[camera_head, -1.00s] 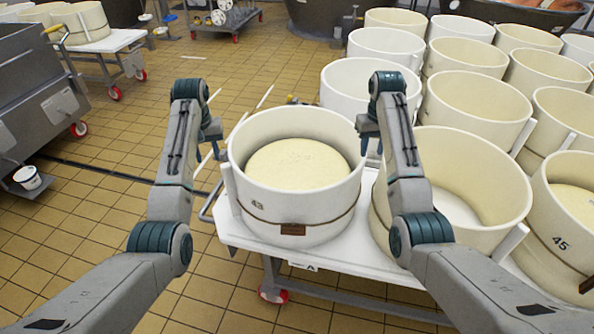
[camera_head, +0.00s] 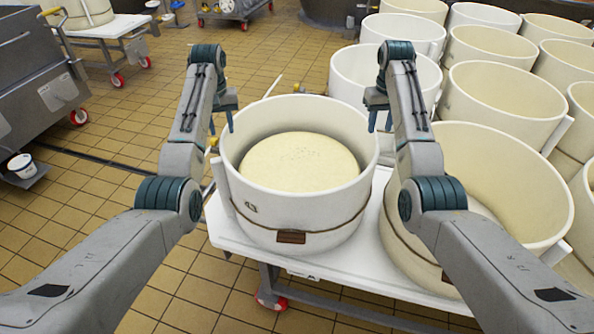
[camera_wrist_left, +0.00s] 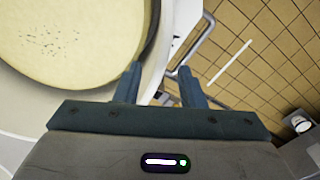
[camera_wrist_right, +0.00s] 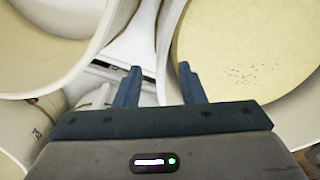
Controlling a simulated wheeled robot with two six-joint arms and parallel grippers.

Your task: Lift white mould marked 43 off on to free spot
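The white mould (camera_head: 300,236), its mark readable as 43 a second ago, stands upright on the near end of a white-topped trolley (camera_head: 368,262). A pale round cheese lies inside (camera_head: 300,160). The mould has a brown tag low on its front. My left gripper (camera_head: 222,122) is open and empty over the mould's left rim. In the left wrist view the rim passes between its fingers (camera_wrist_left: 158,82). My right gripper (camera_head: 380,120) is open over the right rim, which runs between its fingers in the right wrist view (camera_wrist_right: 160,82). I cannot tell whether the fingertips reach below the rim.
A larger-looking empty mould (camera_head: 500,185) stands close on the right of the same trolley. Another mould (camera_head: 352,75) stands close behind. More moulds crowd the right back. Open tiled floor (camera_head: 105,130) lies left. A grey steel vat (camera_head: 40,75) stands at far left.

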